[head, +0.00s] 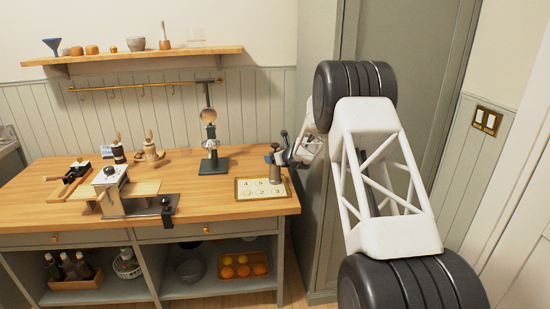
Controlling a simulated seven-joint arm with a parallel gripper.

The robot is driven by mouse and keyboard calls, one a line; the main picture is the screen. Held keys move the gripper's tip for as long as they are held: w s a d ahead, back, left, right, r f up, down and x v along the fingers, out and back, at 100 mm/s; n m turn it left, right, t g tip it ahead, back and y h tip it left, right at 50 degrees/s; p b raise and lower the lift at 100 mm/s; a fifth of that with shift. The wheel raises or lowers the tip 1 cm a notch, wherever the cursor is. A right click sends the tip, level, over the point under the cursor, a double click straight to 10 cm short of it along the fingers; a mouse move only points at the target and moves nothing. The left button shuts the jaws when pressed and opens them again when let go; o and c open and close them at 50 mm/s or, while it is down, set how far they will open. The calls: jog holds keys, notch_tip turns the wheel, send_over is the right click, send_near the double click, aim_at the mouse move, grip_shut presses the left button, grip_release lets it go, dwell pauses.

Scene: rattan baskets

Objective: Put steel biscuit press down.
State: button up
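The steel biscuit press (275,172) is a small grey cylinder with a darker upper part. It stands close to upright at the back right of a board with numbered circles (246,195), on the right end of the wooden worktop. Its base covers part of the board; whether it rests on it or is just above is too small to tell. My gripper (275,157) is at the press's upper part, with dark fingers that seem to lie on both sides of it. Whether they grip it cannot be told at this size.
A tall stand with a round dial (211,135) is left of the board. A clamped steel roller machine (110,180) and small grinders (150,150) stand further left. A tall grey cabinet (318,225) borders the worktop's right end. The wood in front of the stand is clear.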

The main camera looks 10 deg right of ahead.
jog(key=shift+o, duration=0.6)
jog(key=shift+r, duration=0.2)
jog(key=v, duration=1.2)
jog(key=shift+f, duration=0.1)
dwell(0.5)
jog(key=s+a+r+n+g, duration=0.25)
jog(key=s+r+n, duration=0.3)
jog(key=s, duration=0.55)
jog(key=s+a+r+n+g, duration=0.2)
jog(key=s+a+r+n, duration=0.3)
jog(key=s, duration=0.6)
jog(key=s+a+r+n+g, duration=0.2)
jog(key=s+r+n, duration=0.35)
jog(key=s, duration=0.55)
jog(key=s+d+n+h, duration=0.1)
jog(key=s+n, duration=0.3)
jog(key=s, duration=0.8)
jog(key=s+d+n+g+h, duration=0.1)
jog(key=s+n+h, duration=0.3)
jog(key=s, duration=0.9)
jog(key=s+d+f+n+g+h, duration=0.1)
jog(key=s+n, duration=0.4)
jog(key=s, duration=0.8)
jog(key=shift+s+d+h, duration=0.15)
jog(key=shift+d+h, duration=0.55)
jog(key=shift+d, duration=0.45)
